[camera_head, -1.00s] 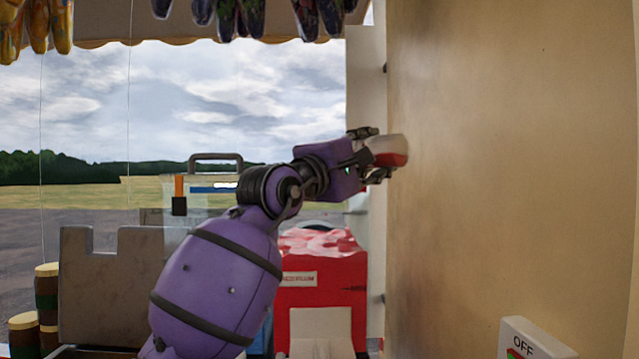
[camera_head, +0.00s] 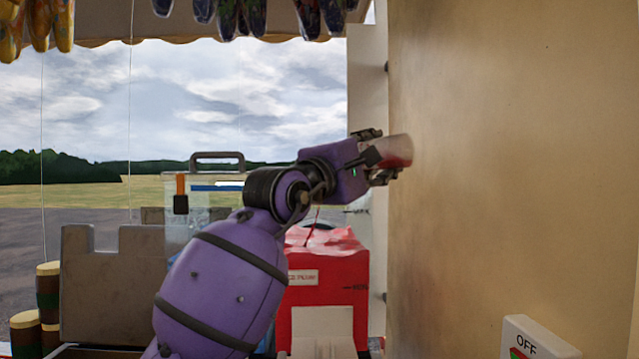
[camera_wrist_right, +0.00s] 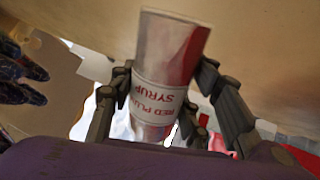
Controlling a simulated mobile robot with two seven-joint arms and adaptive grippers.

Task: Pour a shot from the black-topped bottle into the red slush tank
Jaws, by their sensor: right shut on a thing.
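My right gripper (camera_head: 372,159) is shut on a clear bottle (camera_head: 396,151) with red contents, held close to the beige wall panel. In the right wrist view the gripper (camera_wrist_right: 165,105) grips it around its white label (camera_wrist_right: 162,98), which reads "RED PLU…" and "SYRUP", partly upside down. The bottle lies tilted, nearly sideways in the head view; no black top shows. A red box-like unit (camera_head: 345,290) with a glossy red top, perhaps the red slush tank, stands below and left of the gripper, partly behind my arm. My left gripper is out of view.
The beige panel (camera_head: 500,150) fills the right side, very near the bottle. A clear tank (camera_head: 205,187) with a dark-handled lid stands behind my arm. A grey notched block (camera_head: 100,290) and striped jars (camera_head: 48,300) are at left. A switch marked OFF (camera_head: 530,340) is at lower right.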

